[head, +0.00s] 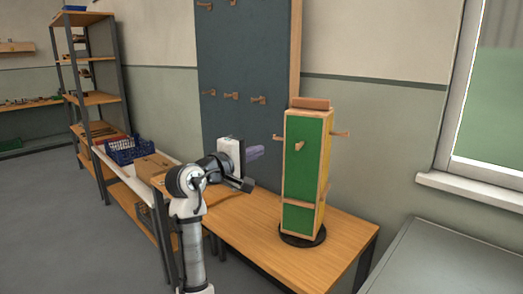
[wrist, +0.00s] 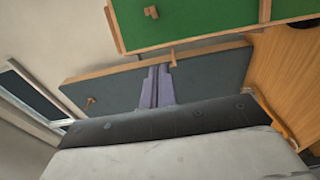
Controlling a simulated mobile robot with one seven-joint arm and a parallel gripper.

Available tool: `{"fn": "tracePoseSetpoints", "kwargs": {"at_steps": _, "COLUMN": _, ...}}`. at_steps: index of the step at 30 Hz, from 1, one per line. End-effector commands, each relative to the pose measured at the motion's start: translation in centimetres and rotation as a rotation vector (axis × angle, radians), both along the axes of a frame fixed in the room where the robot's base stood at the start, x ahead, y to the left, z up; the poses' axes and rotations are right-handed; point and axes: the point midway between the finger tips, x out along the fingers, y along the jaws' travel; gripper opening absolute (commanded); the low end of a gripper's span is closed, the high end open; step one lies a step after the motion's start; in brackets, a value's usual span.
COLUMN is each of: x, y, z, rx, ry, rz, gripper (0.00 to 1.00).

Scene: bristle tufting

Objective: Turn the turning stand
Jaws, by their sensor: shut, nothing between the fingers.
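The turning stand (head: 303,165) is a tall upright block with a green face, a yellow side, wooden edges and short wooden pegs. It stands on a round dark base (head: 302,236) on the wooden table. In the wrist view part of its green face (wrist: 190,22) shows along the top, with one peg.
The wooden table (head: 290,262) has free room in front of the stand. A dark peg board (head: 240,75) with wooden pegs stands behind. A blue basket (head: 127,150) is on the left bench. A window sill (head: 470,189) and a grey surface (head: 450,265) lie at right.

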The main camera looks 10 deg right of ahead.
Motion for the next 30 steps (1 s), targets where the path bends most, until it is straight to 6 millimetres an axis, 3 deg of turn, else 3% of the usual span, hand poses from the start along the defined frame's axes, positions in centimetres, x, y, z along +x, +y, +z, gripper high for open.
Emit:
{"fn": "tracePoseSetpoints", "kwargs": {"at_steps": 12, "x": 5.8, "y": -6.5, "z": 0.4, "rx": 0.001, "ry": -0.001, "rz": 0.001, "gripper": 0.0}}
{"fn": "tracePoseSetpoints", "kwargs": {"at_steps": 19, "x": 3.8, "y": -8.8, "z": 0.2, "rx": 0.001, "ry": -0.004, "rz": 0.004, "gripper": 0.0}}
{"fn": "tracePoseSetpoints", "kwargs": {"at_steps": 30, "x": 3.4, "y": -9.4, "z": 0.0, "rx": 0.0, "ry": -0.004, "rz": 0.004, "gripper": 0.0}}
